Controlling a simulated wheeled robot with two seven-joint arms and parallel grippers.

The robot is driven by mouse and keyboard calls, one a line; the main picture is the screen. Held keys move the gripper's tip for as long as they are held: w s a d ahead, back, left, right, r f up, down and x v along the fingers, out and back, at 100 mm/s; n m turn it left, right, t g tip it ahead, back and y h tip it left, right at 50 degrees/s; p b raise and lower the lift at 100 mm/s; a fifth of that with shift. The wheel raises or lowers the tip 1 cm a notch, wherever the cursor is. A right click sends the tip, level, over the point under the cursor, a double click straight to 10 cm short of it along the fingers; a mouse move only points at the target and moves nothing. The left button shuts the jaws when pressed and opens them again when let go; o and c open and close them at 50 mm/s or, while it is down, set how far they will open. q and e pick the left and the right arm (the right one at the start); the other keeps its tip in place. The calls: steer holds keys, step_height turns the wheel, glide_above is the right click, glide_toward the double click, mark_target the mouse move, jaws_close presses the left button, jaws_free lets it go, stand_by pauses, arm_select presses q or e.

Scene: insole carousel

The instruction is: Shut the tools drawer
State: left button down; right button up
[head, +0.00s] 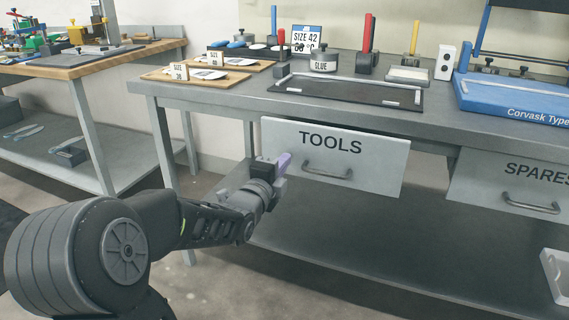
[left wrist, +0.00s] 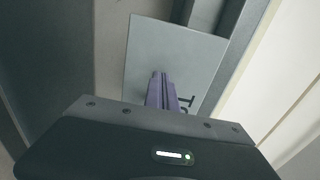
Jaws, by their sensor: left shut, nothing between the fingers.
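The tools drawer (head: 380,165) hangs under the bench, its pale grey front lettered TOOLS above a bar handle (head: 327,170). Its front appears to stand out a little from the bench, with a dark strip above its top edge. My left gripper (head: 284,161) has purple fingers, shut and empty, at the left part of the drawer front, left of the handle. In the left wrist view the shut fingers (left wrist: 162,92) point at the drawer front (left wrist: 165,55), beside the lettering. Whether they touch it I cannot tell. My right gripper is not in view.
The spares drawer (head: 480,183) is to the right under the same bench (head: 205,88). A black tray (head: 345,94), glue pot (head: 323,62) and blue press (head: 510,98) stand on top. A lower shelf (head: 350,235) runs beneath the drawers. A second bench (head: 110,65) is at left.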

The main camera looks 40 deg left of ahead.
mark_target(291, 173)
arm_select(q)
steer(key=shift+w+a, duration=0.15)
steer(key=shift+w, duration=0.35)
steer(key=b+x, duration=0.1)
steer(key=x, duration=0.2)
steer(key=shift+w+a+f+b, duration=0.1)
steer(key=shift+w+f+b, duration=0.05)
steer(key=shift+w+b, duration=0.2)
steer(key=shift+w+a, duration=0.15)
steer(key=shift+w, duration=0.2)
steer(key=shift+s+r, duration=0.1)
steer(key=shift+r, duration=0.35)
